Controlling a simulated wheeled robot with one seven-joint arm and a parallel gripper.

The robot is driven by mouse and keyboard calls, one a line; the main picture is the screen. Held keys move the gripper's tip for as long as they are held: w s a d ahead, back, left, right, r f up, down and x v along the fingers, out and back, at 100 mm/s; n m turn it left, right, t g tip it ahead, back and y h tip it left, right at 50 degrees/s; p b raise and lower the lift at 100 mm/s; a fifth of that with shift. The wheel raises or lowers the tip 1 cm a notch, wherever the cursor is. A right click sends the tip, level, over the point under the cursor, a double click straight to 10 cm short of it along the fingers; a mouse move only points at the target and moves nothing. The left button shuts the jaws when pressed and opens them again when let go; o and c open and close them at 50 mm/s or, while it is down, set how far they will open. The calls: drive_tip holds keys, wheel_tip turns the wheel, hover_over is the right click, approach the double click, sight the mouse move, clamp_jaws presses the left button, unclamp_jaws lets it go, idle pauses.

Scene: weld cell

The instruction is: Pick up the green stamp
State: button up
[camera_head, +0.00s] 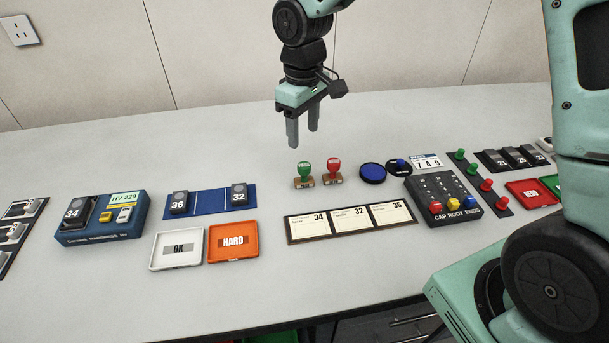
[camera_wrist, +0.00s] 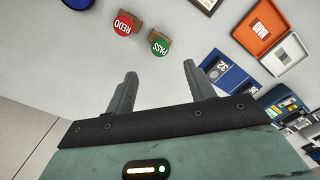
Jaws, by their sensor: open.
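The green stamp (camera_head: 304,172) stands upright on the table, with a green knob handle and a brown base. My gripper (camera_head: 302,137) is open and empty, pointing down above the table near the green stamp. Its two fingers also show in the wrist view (camera_wrist: 160,78), touching nothing.
A blue round pad (camera_head: 372,173) lies right of the stamps. A card holder (camera_head: 349,222) lies in front of them. A blue mat (camera_head: 212,202) with two dark blocks is at left, near the orange HARD tray (camera_head: 233,242) and white OK tray (camera_head: 177,250). A button box (camera_head: 443,201) stands right.

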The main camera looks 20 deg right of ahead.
sight(304, 165)
wheel_tip(304, 165, down, 11)
drive_tip(key=shift+s+p, duration=0.15)
drive_tip(key=shift+p, duration=0.5)
drive_tip(key=c, duration=1.1)
